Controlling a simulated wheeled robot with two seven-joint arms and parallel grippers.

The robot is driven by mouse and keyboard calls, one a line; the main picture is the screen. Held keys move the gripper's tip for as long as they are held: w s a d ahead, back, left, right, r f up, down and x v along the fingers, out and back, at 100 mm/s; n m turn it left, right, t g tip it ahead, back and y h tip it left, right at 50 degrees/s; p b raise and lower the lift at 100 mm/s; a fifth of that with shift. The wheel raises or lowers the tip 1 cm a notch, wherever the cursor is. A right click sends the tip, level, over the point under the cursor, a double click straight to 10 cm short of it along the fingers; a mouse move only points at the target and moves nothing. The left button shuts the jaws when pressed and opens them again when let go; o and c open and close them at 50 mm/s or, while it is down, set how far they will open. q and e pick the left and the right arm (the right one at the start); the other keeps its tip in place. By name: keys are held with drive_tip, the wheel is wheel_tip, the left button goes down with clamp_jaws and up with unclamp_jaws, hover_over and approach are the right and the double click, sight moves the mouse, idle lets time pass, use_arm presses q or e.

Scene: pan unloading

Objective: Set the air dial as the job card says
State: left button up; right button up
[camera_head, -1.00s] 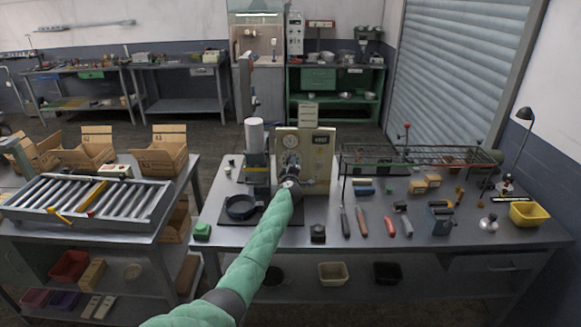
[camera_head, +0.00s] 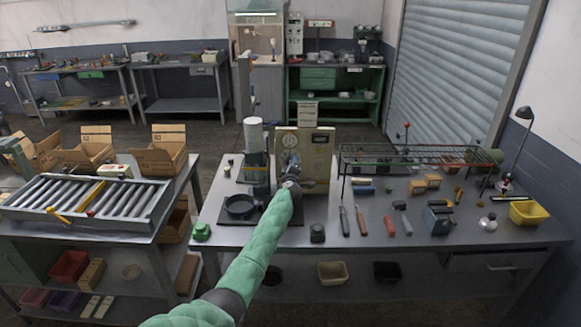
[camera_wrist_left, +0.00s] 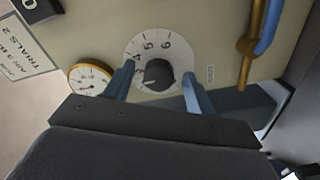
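The air dial (camera_wrist_left: 160,75) is a black knob on a round pale scale; 4, 5 and 6 are readable in the left wrist view. A light mark on the knob points to the lower left; its exact reading is unclear. My left gripper (camera_wrist_left: 158,87) is open, its blue fingers apart on either side of the knob; contact is unclear. In the head view the gripper (camera_head: 291,165) covers the dial on the beige panel (camera_head: 319,150). My right gripper is not in view.
A brass-rimmed gauge (camera_wrist_left: 89,78) sits left of the dial, and a blue handle (camera_wrist_left: 268,28) right of it. A grey column (camera_head: 255,150) stands left of the panel. A wire rack (camera_head: 418,156) and tools lie to the right on the bench (camera_head: 350,240).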

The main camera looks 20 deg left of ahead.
use_arm(q)
drive_tip(key=shift+s, duration=0.1)
drive_tip(key=v, duration=0.7)
drive_tip(key=shift+s+b, duration=0.3)
drive_tip(key=shift+b, duration=0.05)
drive_tip(key=shift+d, duration=0.15)
